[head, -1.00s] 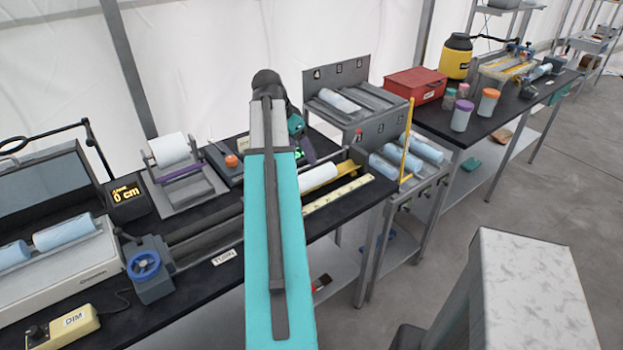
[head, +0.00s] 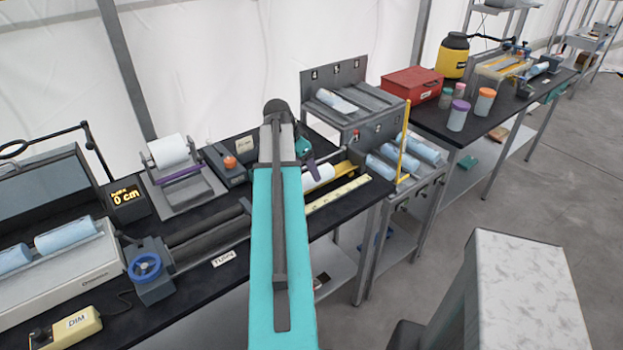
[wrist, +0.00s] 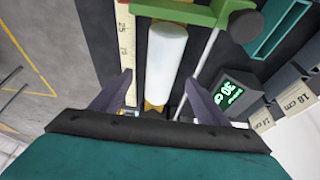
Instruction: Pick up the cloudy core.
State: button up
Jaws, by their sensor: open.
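A whitish, cloudy-looking core (wrist: 167,58) lies along a channel beside a yellow ruler strip, in the middle of the wrist view. In the head view it shows as a short white cylinder (head: 318,178), partly hidden by my arm. My gripper (wrist: 159,84) is open, with its purple fingers on either side of the core's near end in the wrist view. I see no finger closed on the core. In the head view one purple finger shows beside the core, and the other is hidden.
A green bracket (wrist: 190,12) crosses the core's far end. A display reading 30 (wrist: 228,93) and labelled blocks (wrist: 283,103) stand at right. Pale blue cores lie in the grey rack (head: 385,128) and the left tray (head: 85,275). A yellow post (head: 403,142) stands by the rack.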

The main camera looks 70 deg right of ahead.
aim_at(309, 174)
jog(key=shift+f, duration=0.25)
jog(key=shift+d+f, duration=0.1)
jog(key=shift+p+x, duration=1.35)
jog(key=shift+x, duration=1.1)
jog(key=shift+w, duration=0.1)
jog(key=shift+c, duration=0.4)
jog(key=c, duration=1.4)
jog(key=shift+d, duration=0.1)
jog(key=shift+r+b, duration=1.65)
jog(key=shift+r, duration=3.4)
